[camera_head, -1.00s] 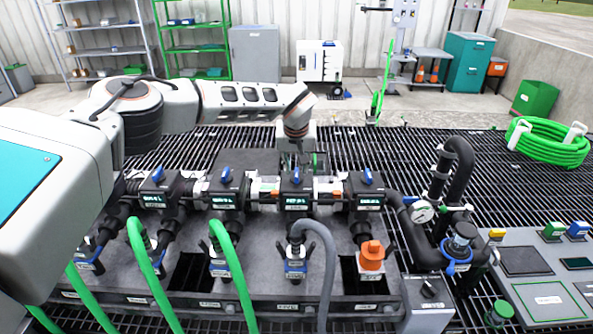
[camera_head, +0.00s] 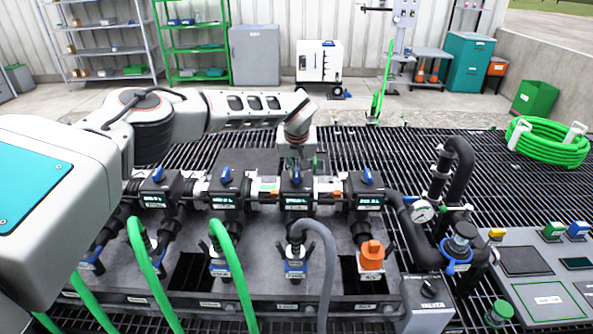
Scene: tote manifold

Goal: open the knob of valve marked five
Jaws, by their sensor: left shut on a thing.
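The valve manifold (camera_head: 330,266) holds a row of dark valve blocks with blue knobs, lit displays and labels too small to read. The knobs are on the far left block (camera_head: 158,174), second block (camera_head: 225,175), third block (camera_head: 296,177) and right block (camera_head: 367,176). My left gripper (camera_head: 296,163) points down at the third block and is shut at its blue knob. Its fingertips are partly hidden behind the block, so the exact contact is unclear. I cannot tell which block is marked five. My right gripper is not in view.
Green hoses (camera_head: 232,272) and a grey hose (camera_head: 328,255) arch in front of the valves. An orange cap (camera_head: 371,253) sits at the right port. Black piping with a gauge (camera_head: 422,212) stands right of it, beside a control panel (camera_head: 540,310). Grating surrounds the manifold.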

